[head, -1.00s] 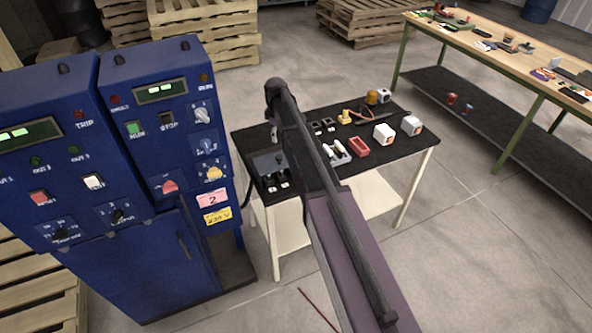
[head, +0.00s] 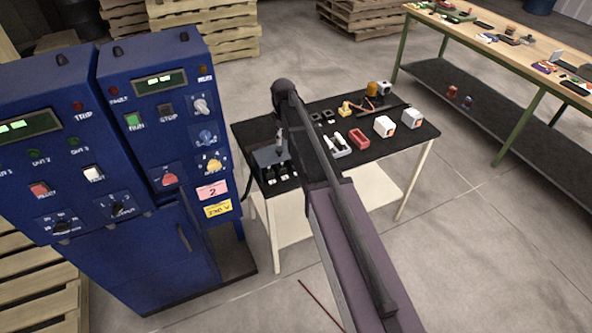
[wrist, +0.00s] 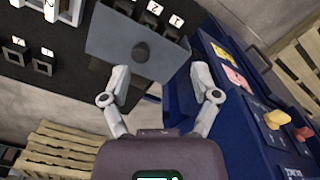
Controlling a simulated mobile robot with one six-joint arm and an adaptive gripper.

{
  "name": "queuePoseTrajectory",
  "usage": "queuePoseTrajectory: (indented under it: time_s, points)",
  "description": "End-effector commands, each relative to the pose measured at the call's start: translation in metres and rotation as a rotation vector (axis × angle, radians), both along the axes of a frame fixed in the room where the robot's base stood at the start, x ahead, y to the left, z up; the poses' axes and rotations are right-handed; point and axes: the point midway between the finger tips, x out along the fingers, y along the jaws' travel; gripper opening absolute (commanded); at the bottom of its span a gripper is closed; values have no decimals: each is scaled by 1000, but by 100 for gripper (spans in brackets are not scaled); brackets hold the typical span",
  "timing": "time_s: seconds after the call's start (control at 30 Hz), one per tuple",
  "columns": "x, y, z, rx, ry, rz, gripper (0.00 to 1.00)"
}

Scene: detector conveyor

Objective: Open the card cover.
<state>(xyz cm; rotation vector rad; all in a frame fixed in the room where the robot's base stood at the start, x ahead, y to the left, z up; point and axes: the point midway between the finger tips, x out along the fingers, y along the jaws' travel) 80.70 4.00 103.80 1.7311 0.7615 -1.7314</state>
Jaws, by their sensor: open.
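The card cover is a grey panel with a dark round knob in the wrist view (wrist: 115,42). Several black numbered cards show along its far edge. In the head view the grey cover (head: 266,157) is at the left end of the black table, with dark card slots on its near side. My gripper (wrist: 160,75) is open, its two fingers apart just short of the panel's near edge, the knob ahead and left of centre between them. In the head view my gripper (head: 280,145) hangs over the cover, partly hidden by my arm. I cannot tell whether it touches.
A blue control cabinet (head: 150,230) stands close to the table's left side. A workbench (head: 500,40) is at the right; pallets are behind.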

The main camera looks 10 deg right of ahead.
Motion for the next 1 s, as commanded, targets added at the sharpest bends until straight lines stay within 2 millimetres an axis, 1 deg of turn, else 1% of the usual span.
queuePoseTrajectory:
  time_s: [0.03, 0.6, 0.8, 1.0]
  points:
    - [-10, -2, -6, 0, 0, -18, 79]
    - [-81, -15, -39, 0, 0, -238, 79]
    - [-99, -18, -47, 0, 0, -297, 79]
    - [-106, -19, -49, 0, 0, -326, 79]
